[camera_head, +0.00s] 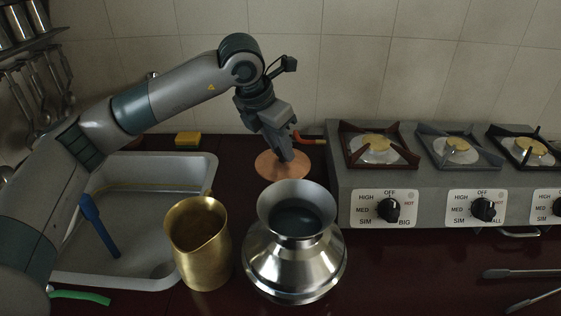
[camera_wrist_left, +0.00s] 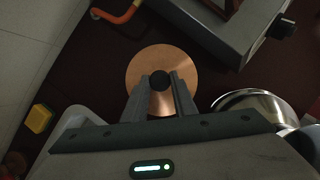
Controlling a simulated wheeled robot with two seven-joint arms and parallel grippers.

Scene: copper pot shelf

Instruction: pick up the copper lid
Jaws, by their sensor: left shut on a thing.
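The copper lid (camera_head: 284,167) is a flat round disc behind the steel pot, left of the stove. It also shows in the left wrist view (camera_wrist_left: 143,67), with a dark round knob (camera_wrist_left: 160,80) at its middle. My left gripper (camera_head: 287,156) points down at the lid from above, and its fingers (camera_wrist_left: 160,88) are shut on the knob. I cannot tell whether the lid touches the counter. My right gripper is not in view.
A steel pot (camera_head: 262,257) stands just in front of the lid, with a brass jug (camera_head: 200,262) to its left. The stove (camera_head: 430,185) is close on the right. The sink (camera_head: 195,160) lies left, and a yellow sponge (camera_head: 187,138) sits behind it.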

